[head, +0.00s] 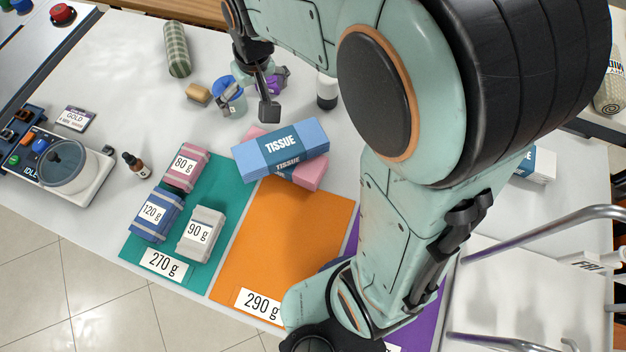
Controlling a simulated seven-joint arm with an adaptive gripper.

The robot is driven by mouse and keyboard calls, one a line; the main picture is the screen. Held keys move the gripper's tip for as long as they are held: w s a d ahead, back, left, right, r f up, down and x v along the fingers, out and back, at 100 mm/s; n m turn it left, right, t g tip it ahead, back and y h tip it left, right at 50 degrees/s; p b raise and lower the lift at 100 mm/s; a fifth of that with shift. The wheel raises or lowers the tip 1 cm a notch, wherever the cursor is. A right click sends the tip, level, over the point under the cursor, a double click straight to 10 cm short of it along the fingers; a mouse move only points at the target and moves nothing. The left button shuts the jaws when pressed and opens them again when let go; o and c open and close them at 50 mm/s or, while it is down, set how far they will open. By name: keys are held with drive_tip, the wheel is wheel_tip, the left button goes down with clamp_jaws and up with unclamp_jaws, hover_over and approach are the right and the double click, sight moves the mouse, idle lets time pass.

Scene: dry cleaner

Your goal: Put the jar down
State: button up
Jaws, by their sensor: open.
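A white jar-like container (62,178) with a round grey-blue lid stands upright on the scale (92,190) at the left. A small container with a blue top (230,92) stands at the back of the table, close to my gripper (254,98). I cannot tell for certain which of the two is the jar. My gripper points down at the back centre, open. One dark fingertip shows to the right of the blue-topped container. The other finger is mostly hidden, and I cannot tell whether either touches the container.
Tissue boxes (302,139) lie crossed in front of my gripper. Wrapped bundles (200,234) sit on the green mat (208,168). The orange mat (285,225) is largely clear. A purple item (281,77), a tan block (198,93), a green roll (175,48) and a black-and-white bottle (327,92) are nearby.

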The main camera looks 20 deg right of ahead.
drive_tip(key=s+d+r+g, duration=0.1)
drive_tip(key=s+r+g, duration=0.1)
drive_tip(key=s, duration=1.9)
drive_tip(key=shift+s+m+g, duration=0.3)
drive_tip(key=shift+g, duration=0.1)
